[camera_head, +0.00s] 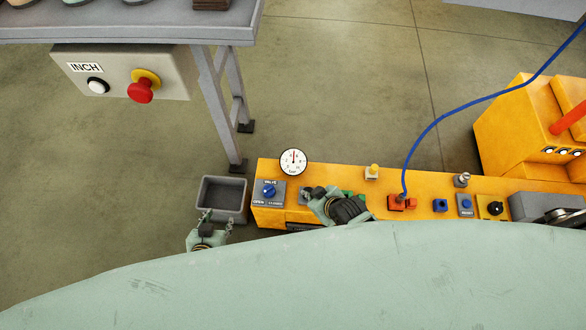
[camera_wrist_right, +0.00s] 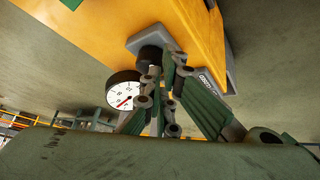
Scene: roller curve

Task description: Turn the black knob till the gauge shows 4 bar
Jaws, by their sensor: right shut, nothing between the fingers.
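The round white gauge (camera_head: 293,161) stands at the back left of the yellow panel; its needle points roughly straight up, but the numbers are too small to read. It also shows in the right wrist view (camera_wrist_right: 124,90). The black knob (camera_wrist_right: 150,59) sits on a grey plate in the right wrist view, partly covered by my fingers. My right gripper (camera_wrist_right: 167,72) is shut and empty close beside the knob; I cannot tell whether it touches. In the head view my right gripper (camera_head: 316,194) covers that plate. My left gripper (camera_head: 217,219) is open and empty by the grey bin.
A blue valve knob (camera_head: 269,191) is left of my right gripper. The grey bin (camera_head: 222,188) stands at the panel's left end. A blue cable (camera_head: 440,118) runs to a red fitting (camera_head: 396,202). A box with a red button (camera_head: 140,92) hangs at upper left.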

